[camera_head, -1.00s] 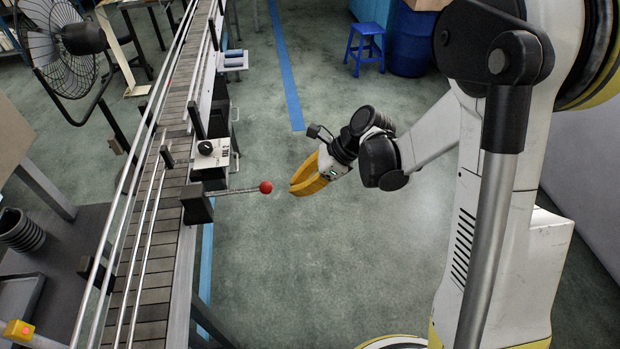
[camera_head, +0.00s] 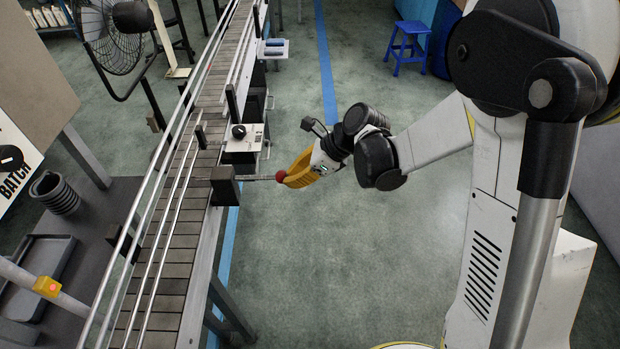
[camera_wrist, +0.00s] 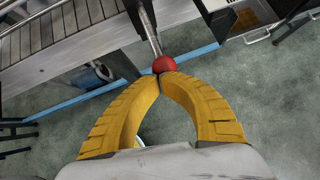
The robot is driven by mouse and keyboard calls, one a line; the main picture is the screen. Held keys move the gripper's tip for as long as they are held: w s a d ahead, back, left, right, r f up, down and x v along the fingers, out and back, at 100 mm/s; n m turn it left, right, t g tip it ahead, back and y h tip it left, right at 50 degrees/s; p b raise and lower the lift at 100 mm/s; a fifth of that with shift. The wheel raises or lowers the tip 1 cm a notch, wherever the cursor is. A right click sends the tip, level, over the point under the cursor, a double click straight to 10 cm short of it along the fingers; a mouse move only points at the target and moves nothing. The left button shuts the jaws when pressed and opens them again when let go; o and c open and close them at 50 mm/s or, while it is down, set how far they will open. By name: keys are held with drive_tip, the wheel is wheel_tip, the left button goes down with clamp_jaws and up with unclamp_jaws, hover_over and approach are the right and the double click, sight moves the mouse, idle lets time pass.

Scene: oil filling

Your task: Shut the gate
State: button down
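The gate lever is a thin metal rod (camera_head: 258,178) with a red ball knob (camera_head: 282,177) at its end. It sticks out to the right from a dark block (camera_head: 225,186) on the conveyor's edge. My gripper (camera_head: 285,181) has its yellow fingers at the knob. In the wrist view the red knob (camera_wrist: 164,64) sits just beyond my fingertips (camera_wrist: 159,77), which come together right below it. The fingers look shut, with the knob at their tips rather than between them. Whether they touch it I cannot tell for sure.
The slatted conveyor (camera_head: 165,255) with metal guide rails runs along the left. A white control box with a black knob (camera_head: 240,134) is mounted beyond the lever. A fan (camera_head: 112,35) and a grey bench (camera_head: 95,230) stand left. The floor on the right is open; a blue stool (camera_head: 408,45) stands far back.

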sight(267, 178)
drive_tip(key=a, duration=0.9)
drive_tip(key=shift+w+a+b, duration=0.1)
drive_tip(key=shift+a+b, duration=0.25)
drive_tip(key=shift+a, duration=0.05)
drive_tip(key=shift+d, duration=0.1)
drive_tip(key=shift+d, duration=0.25)
drive_tip(key=d, duration=0.3)
drive_tip(key=shift+s+r, duration=0.25)
drive_tip(key=shift+r, duration=0.1)
drive_tip(key=p+v, duration=0.2)
drive_tip(key=v, duration=0.8)
drive_tip(key=shift+s+p, duration=0.25)
drive_tip(key=shift+p, duration=0.1)
